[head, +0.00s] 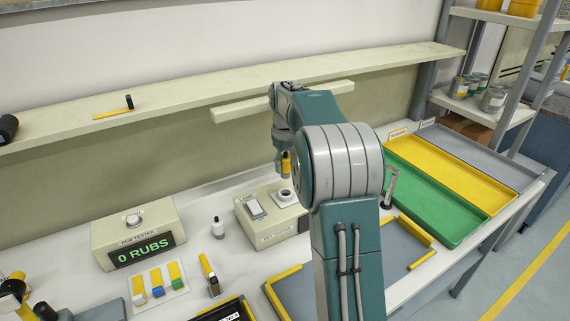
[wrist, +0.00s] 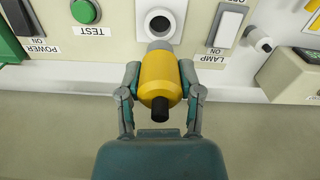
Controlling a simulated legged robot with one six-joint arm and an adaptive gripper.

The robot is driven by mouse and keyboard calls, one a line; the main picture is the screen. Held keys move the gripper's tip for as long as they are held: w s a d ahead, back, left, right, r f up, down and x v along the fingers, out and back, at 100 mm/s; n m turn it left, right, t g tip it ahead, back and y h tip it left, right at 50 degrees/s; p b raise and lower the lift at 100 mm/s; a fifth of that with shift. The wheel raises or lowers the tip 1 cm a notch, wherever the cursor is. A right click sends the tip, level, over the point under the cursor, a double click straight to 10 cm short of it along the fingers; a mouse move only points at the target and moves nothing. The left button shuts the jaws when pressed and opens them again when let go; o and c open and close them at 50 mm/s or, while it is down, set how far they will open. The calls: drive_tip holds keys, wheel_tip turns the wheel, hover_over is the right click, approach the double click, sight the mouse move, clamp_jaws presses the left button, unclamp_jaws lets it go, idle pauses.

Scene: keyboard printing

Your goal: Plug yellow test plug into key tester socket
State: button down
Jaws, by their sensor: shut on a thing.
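My gripper (wrist: 160,92) is shut on the yellow test plug (wrist: 160,75), with one finger on each side of its body. The plug has a grey end toward the socket and a black end toward my wrist. In the head view the plug (head: 285,162) hangs upright above the cream key tester (head: 262,232), with a small gap below it. The key tester socket (head: 286,195) is a white ring with a dark hole. In the wrist view the socket (wrist: 160,24) lies just beyond the plug's grey end, roughly in line with it.
A green test button (wrist: 85,11) and a white lamp switch (wrist: 227,25) flank the socket. A small white-and-black bottle (head: 218,228) stands left of the key tester. The rub tester (head: 135,232) is farther left. Green (head: 440,190) and yellow trays (head: 455,172) lie right. A shelf (head: 200,95) runs behind.

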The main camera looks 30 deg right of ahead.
sight(285, 178)
drive_tip(key=shift+f, duration=2.5)
drive_tip(key=shift+f, duration=0.45)
drive_tip(key=shift+f, duration=0.65)
drive_tip(key=shift+c, duration=0.9)
unclamp_jaws()
drive_tip(key=shift+r, duration=3)
wheel_tip(285, 178, up, 12)
drive_tip(key=shift+f, duration=0.1)
